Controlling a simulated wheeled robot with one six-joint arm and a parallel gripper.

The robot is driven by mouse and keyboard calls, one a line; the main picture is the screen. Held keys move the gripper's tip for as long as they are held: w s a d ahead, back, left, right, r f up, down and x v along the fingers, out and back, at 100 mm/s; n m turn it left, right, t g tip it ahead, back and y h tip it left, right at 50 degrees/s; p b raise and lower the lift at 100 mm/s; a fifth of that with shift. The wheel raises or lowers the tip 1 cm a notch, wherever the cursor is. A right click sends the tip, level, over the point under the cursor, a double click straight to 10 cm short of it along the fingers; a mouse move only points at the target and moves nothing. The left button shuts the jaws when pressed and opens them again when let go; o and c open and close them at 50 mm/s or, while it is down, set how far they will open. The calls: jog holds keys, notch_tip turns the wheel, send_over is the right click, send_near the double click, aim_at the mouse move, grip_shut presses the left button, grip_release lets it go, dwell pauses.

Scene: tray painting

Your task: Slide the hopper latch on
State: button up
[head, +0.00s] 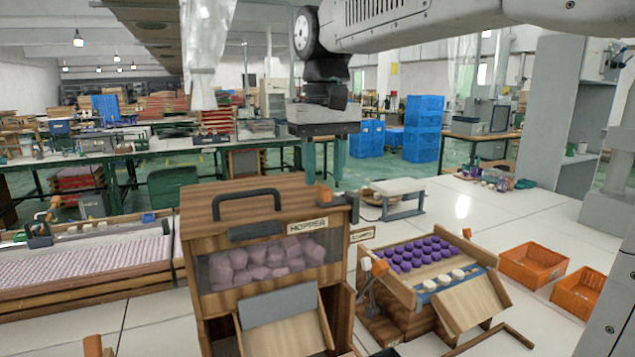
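The hopper (225,295) is a wooden box with a HOPPER label, a black top handle and a clear front window showing several pale pink lumps. A small orange knob (323,194) stands at the top right edge of the hopper; it looks like the latch, but its slide position cannot be told. My gripper (324,175) points down above this corner, its two dark green fingers apart with nothing seen between them. The fingertips are close to the knob in the picture; whether they touch it cannot be told.
Two orange crates (533,283) lie farther right. A small white-topped stand (399,187) is behind. A conveyor of pink pieces (85,263) is left.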

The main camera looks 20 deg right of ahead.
aim_at(335, 199)
jog(key=shift+f, duration=1.35)
grip_shut()
jog(key=shift+d, duration=1)
grip_release()
jog(key=shift+d, duration=0.25)
jog(key=shift+a, duration=0.1)
jog(key=shift+a, duration=0.1)
